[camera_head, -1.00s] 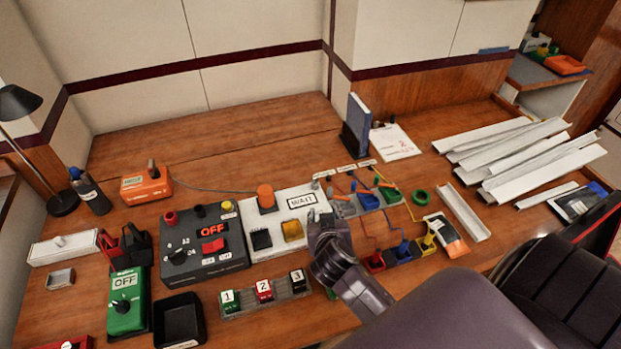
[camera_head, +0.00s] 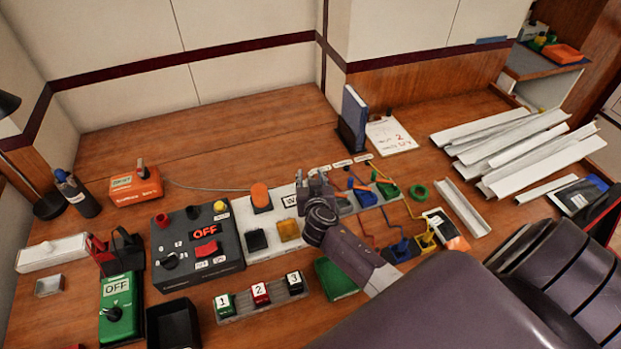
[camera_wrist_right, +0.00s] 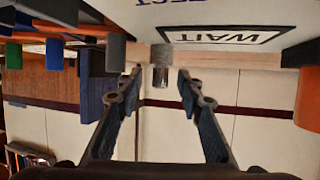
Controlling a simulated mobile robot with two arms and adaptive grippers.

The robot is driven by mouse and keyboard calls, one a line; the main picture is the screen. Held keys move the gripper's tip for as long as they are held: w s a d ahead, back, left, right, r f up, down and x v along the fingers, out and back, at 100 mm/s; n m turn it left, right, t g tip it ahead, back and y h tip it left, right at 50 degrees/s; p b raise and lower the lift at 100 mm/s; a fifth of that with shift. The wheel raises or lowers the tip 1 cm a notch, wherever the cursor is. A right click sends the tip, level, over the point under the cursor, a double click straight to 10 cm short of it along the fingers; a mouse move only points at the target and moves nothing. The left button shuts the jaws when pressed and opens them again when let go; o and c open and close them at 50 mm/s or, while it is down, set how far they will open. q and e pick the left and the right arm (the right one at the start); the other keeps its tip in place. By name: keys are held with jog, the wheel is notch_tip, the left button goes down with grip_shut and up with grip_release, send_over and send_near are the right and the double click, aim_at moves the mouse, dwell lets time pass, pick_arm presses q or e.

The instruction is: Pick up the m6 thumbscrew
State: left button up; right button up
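In the right wrist view, a small grey cylinder (camera_wrist_right: 161,55), apparently the m6 thumbscrew, has a knurled head and a shinier section. It is close to the white WAIT panel (camera_wrist_right: 220,22). My right gripper (camera_wrist_right: 160,76) is open, with a fingertip on either side of the cylinder and a visible gap on both sides. In the head view my right gripper (camera_head: 314,186) is at the right end of the white panel (camera_head: 270,220), covering part of its WAIT label. The thumbscrew cannot be made out there. My left gripper is not in view.
A blue binder (camera_head: 354,115) stands behind. The back left of the desk is clear.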

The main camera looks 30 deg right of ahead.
jog(key=shift+w+d+f, duration=0.2)
jog(key=shift+w, duration=0.2)
jog(key=shift+c, duration=0.4)
grip_shut()
jog(key=shift+r, duration=0.15)
